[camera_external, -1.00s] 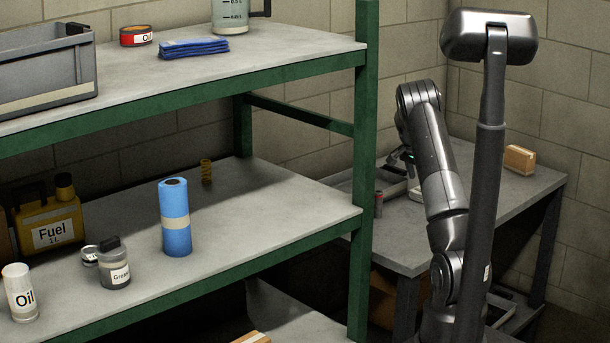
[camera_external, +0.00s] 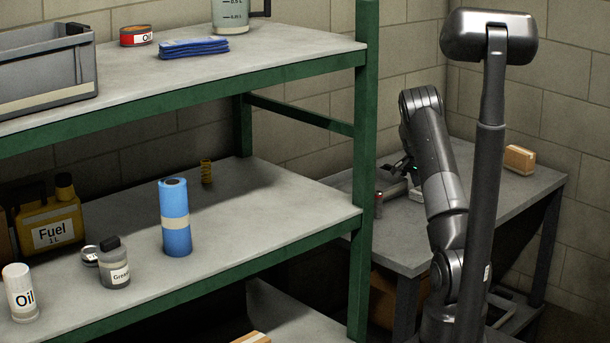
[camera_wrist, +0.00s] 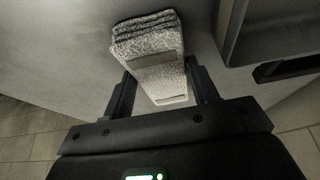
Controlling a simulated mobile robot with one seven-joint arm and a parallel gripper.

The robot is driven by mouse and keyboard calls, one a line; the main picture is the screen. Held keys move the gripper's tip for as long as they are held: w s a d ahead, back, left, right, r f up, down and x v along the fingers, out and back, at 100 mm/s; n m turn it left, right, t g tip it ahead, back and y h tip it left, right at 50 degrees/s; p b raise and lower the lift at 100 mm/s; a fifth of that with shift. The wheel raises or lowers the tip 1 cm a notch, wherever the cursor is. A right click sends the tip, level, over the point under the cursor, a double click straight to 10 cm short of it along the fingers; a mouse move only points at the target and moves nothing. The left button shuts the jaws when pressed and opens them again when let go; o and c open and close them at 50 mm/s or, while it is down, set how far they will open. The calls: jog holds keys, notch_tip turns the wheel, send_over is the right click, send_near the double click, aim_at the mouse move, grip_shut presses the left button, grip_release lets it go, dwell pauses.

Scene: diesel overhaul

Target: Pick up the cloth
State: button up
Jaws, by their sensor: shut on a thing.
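A grey, speckled folded cloth (camera_wrist: 150,45) with a plain band shows in the wrist view. It lies between the two fingers of my gripper (camera_wrist: 162,85), which is shut on it. The cloth extends beyond the fingertips, above a grey surface. I cannot tell whether it touches that surface. In the external view my gripper (camera_external: 402,166) is low over the grey table (camera_external: 475,215) behind the green shelf post. The held cloth is mostly hidden or too small to make out there. A separate blue folded cloth (camera_external: 194,48) lies on the top shelf.
A dark-edged tray (camera_wrist: 275,30) stands close to the right of my gripper. A small red-topped cylinder (camera_external: 379,200) stands at the table's left side, and a tan block (camera_external: 519,158) at its back right. The green shelf post (camera_external: 364,170) rises left of the table.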

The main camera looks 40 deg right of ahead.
jog(key=shift+r, duration=0.45)
jog(key=r, duration=0.3)
jog(key=shift+s+d+r, duration=0.1)
jog(key=shift+s+r, duration=0.1)
jog(key=shift+r, duration=0.15)
jog(key=s+d+r, duration=0.1)
jog(key=s+r, duration=0.1)
jog(key=s, duration=0.1)
jog(key=s+d+r, duration=0.1)
jog(key=s+r, duration=0.1)
jog(key=s, duration=0.2)
jog(key=s+d+r, duration=0.1)
jog(key=s+r, duration=0.1)
jog(key=s, duration=0.2)
jog(key=shift+r, duration=0.25)
jog(key=a+r+n+t, duration=0.1)
jog(key=a+r+n, duration=0.2)
jog(key=a, duration=0.3)
jog(key=a+r+n+t+y, duration=0.1)
jog(key=a+r+n, duration=0.2)
jog(key=a, duration=0.3)
jog(key=a+r+n+t, duration=0.1)
jog(key=a+r+n, duration=0.2)
jog(key=a+n, duration=0.1)
jog(key=shift+w+a+t, duration=0.15)
jog(key=shift+w+a, duration=0.05)
jog(key=shift+a, duration=0.25)
jog(key=shift+w+a+t, duration=0.15)
jog(key=shift+w+a, duration=0.05)
jog(key=shift+a, duration=0.25)
